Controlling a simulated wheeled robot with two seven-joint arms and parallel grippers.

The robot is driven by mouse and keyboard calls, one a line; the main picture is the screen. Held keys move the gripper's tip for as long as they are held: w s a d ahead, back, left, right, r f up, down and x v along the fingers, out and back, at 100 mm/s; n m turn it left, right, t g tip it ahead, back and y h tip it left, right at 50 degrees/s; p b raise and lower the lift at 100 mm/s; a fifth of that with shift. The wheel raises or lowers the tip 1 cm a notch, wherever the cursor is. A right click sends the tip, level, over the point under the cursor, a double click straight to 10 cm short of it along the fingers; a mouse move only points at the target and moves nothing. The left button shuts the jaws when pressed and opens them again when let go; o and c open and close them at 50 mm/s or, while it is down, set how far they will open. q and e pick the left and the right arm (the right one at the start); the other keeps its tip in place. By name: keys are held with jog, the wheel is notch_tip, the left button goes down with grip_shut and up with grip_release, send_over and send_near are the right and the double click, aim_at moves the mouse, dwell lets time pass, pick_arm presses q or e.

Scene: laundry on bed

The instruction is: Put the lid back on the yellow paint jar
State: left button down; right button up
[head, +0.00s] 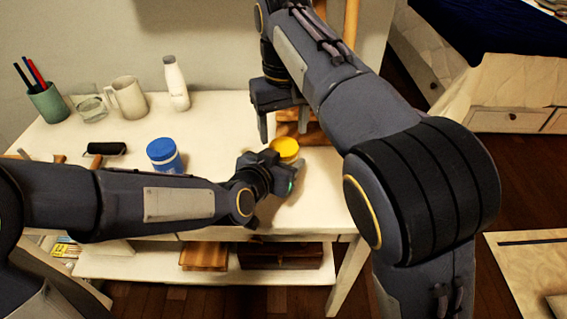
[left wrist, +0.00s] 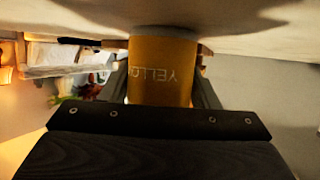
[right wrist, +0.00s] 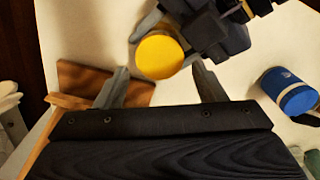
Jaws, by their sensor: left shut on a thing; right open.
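The yellow paint jar (head: 286,147) stands on the white table, its round yellow top facing up. I cannot tell whether that top is a lid or open paint; no separate lid shows. My left gripper (head: 277,166) is shut on the jar's side; the left wrist view shows the jar (left wrist: 163,70) between its fingers, with upside-down lettering. My right gripper (head: 283,127) is open and empty, above the table just behind the jar. In the right wrist view the yellow top (right wrist: 159,56) appears beyond and between its open fingers.
A blue jar (head: 164,155) stands left of the yellow one. A wooden object (right wrist: 95,83) lies near my right gripper.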

aim_at(283, 146)
jog(key=shift+f, duration=1.9)
jog(key=shift+c, duration=0.4)
jog(key=c, duration=0.7)
jog(key=o, duration=1.1)
